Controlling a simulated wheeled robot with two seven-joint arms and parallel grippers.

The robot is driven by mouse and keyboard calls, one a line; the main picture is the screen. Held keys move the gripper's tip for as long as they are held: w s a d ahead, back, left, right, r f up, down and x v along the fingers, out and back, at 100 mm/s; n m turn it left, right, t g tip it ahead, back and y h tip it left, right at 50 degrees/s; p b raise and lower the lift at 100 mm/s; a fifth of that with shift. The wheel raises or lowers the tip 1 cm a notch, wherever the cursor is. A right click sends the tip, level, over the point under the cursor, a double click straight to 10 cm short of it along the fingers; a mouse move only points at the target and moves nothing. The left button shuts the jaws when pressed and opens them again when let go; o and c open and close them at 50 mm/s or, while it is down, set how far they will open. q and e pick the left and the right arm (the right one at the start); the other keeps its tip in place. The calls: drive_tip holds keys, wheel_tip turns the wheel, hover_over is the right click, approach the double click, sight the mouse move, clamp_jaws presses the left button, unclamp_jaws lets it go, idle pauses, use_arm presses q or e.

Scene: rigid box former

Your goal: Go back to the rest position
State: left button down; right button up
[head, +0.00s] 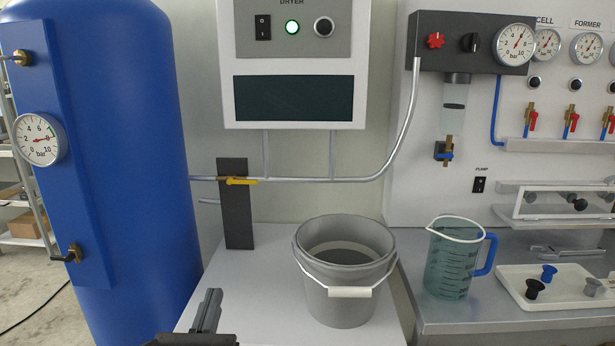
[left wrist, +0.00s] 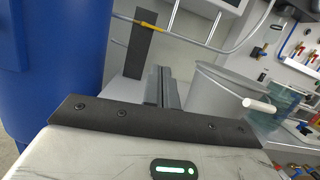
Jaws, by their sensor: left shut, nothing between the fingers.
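My left gripper (head: 207,311) shows at the bottom of the head view, its fingers shut together with nothing between them. In the left wrist view the closed fingers (left wrist: 162,88) point away over the white stand top. The gripper is to the left of a grey bucket (head: 349,270) with a white handle grip, apart from it. The bucket also shows in the left wrist view (left wrist: 215,97). My right gripper is in neither view.
A blue tank (head: 130,150) stands at the left. A dark plate with a yellow-handled valve (head: 238,181) and pipe stand behind. A measuring jug (head: 452,262) and white tray (head: 520,300) are on the right bench.

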use_arm(q)
drive_tip(key=s+f+n+g, duration=0.3)
drive_tip(key=f+n, duration=0.5)
drive_tip(key=s+f+n+g, duration=0.3)
drive_tip(key=f+n, duration=0.5)
drive_tip(key=n, duration=0.1)
drive_tip(key=s+f+n+g+h, duration=0.2)
drive_tip(key=s+f+n+g, duration=0.2)
drive_tip(key=n, duration=1.1)
drive_tip(key=s+f, duration=0.3)
drive_tip(key=s, duration=0.3)
drive_tip(key=shift+s+d+f+n+h, duration=0.25)
drive_tip(key=shift+f+n+h, duration=0.1)
drive_tip(key=shift+n+h, duration=0.05)
